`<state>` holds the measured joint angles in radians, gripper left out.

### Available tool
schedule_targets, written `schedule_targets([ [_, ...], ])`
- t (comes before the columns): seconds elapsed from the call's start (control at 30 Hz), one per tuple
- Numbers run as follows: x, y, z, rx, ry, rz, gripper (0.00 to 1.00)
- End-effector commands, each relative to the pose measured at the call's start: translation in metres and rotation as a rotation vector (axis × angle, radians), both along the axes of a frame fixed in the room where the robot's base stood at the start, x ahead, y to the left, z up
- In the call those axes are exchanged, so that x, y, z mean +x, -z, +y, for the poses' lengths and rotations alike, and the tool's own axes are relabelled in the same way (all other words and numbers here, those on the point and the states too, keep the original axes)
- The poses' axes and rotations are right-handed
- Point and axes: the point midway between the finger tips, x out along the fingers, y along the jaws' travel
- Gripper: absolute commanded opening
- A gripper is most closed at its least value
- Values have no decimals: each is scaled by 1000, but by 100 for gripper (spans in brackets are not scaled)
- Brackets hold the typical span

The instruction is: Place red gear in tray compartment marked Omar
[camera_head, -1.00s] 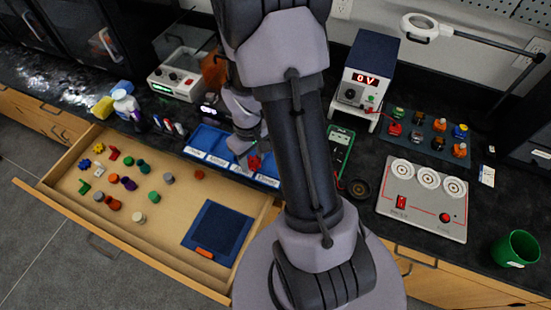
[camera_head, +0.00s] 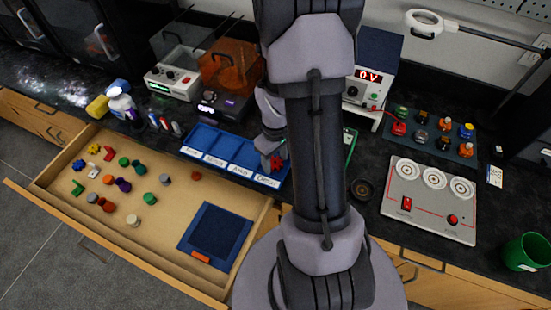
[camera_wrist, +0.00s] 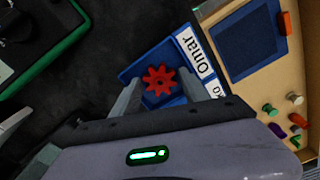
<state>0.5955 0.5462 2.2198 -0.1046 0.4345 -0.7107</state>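The red gear (camera_wrist: 159,80) sits between the two fingertips of my gripper (camera_wrist: 160,82) in the wrist view, with a finger against each side. The gear also shows in the head view (camera_head: 276,162), just below my gripper (camera_head: 273,152). The blue tray (camera_head: 231,147) has several compartments with white name labels. The label "Omar" (camera_wrist: 197,52) is on the right end compartment, and it shows in the head view (camera_head: 268,181). The gear is over or inside that compartment; its exact height above the floor cannot be told. My arm partly hides the tray's right end.
The open drawer (camera_head: 150,245) in front of the tray holds gears and several coloured pieces. A dark blue mat (camera_head: 215,232) lies in it near the tray. A power supply (camera_head: 370,80) and a green-framed meter (camera_head: 350,147) stand right of the tray.

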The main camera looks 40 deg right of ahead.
Motion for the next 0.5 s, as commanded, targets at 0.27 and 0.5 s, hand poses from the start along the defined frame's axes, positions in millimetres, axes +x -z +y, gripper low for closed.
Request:
schedule_targets([
  [0.27,0,-12,0,0,1,-1,53],
  [0.5,1,-82,-1,-2,1,-3,53],
])
